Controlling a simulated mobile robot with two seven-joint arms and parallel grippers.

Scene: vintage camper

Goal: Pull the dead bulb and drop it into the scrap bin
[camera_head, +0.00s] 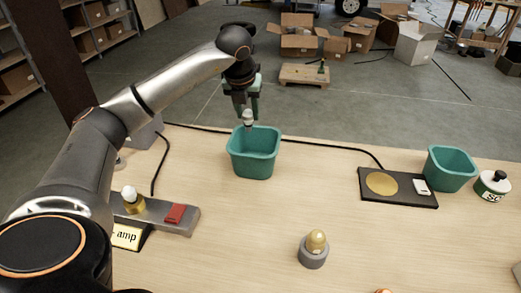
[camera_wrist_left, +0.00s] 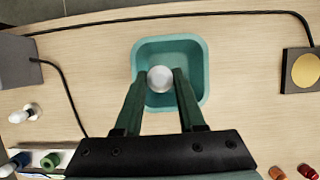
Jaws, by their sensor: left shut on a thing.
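My left gripper (camera_head: 247,100) is shut on a pale bulb (camera_head: 248,117). The bulb hangs base-down at the back rim of a teal bin (camera_head: 253,167) in the head view. In the left wrist view the bulb (camera_wrist_left: 160,79) sits between the two fingers, over the inside of the teal bin (camera_wrist_left: 203,72). A second teal bin (camera_head: 451,170) stands at the right; I read no scrap label on either bin. Another white bulb (camera_head: 129,193) stands in a brass socket on a grey lamp base (camera_head: 185,227) at the left. My right gripper is not in view.
A yellowish bulb (camera_head: 316,241) stands in a grey round holder (camera_head: 313,259) at the front. A black pad (camera_head: 417,200) with a gold disc lies right of the middle. A white jar (camera_head: 493,187) stands at the right edge. A black cable runs along the table's back.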

